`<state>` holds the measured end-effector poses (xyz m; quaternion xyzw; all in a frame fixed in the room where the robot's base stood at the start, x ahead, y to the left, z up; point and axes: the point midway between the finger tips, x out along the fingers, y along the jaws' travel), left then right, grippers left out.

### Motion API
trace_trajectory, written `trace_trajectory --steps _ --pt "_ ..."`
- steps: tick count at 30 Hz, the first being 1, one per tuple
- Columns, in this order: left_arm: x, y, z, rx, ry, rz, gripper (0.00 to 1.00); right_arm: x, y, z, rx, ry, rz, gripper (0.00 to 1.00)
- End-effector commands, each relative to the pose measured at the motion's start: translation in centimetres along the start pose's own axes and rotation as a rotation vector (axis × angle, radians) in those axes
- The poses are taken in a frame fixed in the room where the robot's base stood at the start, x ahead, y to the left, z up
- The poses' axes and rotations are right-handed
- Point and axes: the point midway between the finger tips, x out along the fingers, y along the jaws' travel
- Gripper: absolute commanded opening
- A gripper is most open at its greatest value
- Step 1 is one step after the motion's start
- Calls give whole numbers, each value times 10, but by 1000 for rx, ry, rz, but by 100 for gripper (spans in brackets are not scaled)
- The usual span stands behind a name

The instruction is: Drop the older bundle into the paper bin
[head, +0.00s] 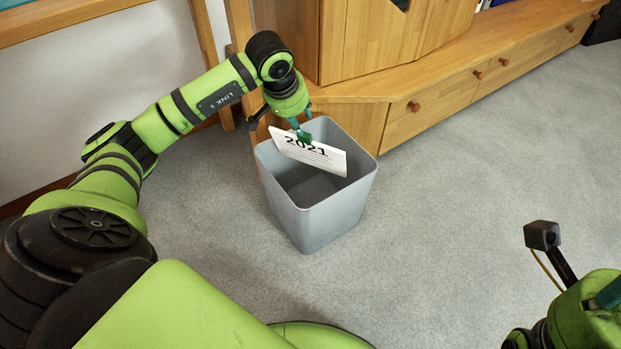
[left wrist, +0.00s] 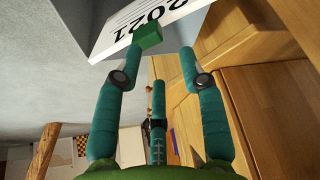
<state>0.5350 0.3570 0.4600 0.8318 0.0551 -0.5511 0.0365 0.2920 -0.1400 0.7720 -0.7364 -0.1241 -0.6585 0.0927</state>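A white paper bundle marked 2021 (head: 322,158), with a small green block on it, is tilted over the mouth of the grey bin (head: 325,220). In the left wrist view the bundle (left wrist: 113,32) is just beyond my fingertips. My left gripper (head: 298,124) is above the bin's back rim. Its teal fingers (left wrist: 160,62) stand apart. The green block (left wrist: 147,37) is by the left fingertip, with a gap to the other fingers; whether it touches that fingertip is unclear. My right gripper (head: 606,293) is cut off at the lower right edge. No second bundle is identifiable.
A wooden cabinet (head: 440,110) with drawers and round knobs stands right behind the bin, close to my left wrist. A wooden table edge (head: 60,18) is at the upper left. The grey carpet (head: 460,210) right of the bin is clear.

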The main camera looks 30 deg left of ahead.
Motion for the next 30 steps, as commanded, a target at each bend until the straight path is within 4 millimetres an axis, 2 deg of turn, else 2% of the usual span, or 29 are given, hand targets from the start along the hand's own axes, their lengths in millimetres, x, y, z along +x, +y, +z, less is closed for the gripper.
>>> trace_trajectory --steps 11,14,24,30 --pt "-4 0 0 0 -1 -1 46 0 0 0 0 -2 1 40" --pt "-16 -1 -1 1 2 -2 46 0 0 0 0 -2 0 40" --pt "-87 0 -1 1 4 -1 46 0 0 0 0 -2 0 40" --pt "-113 0 0 0 1 0 46 0 0 0 0 -1 0 40"
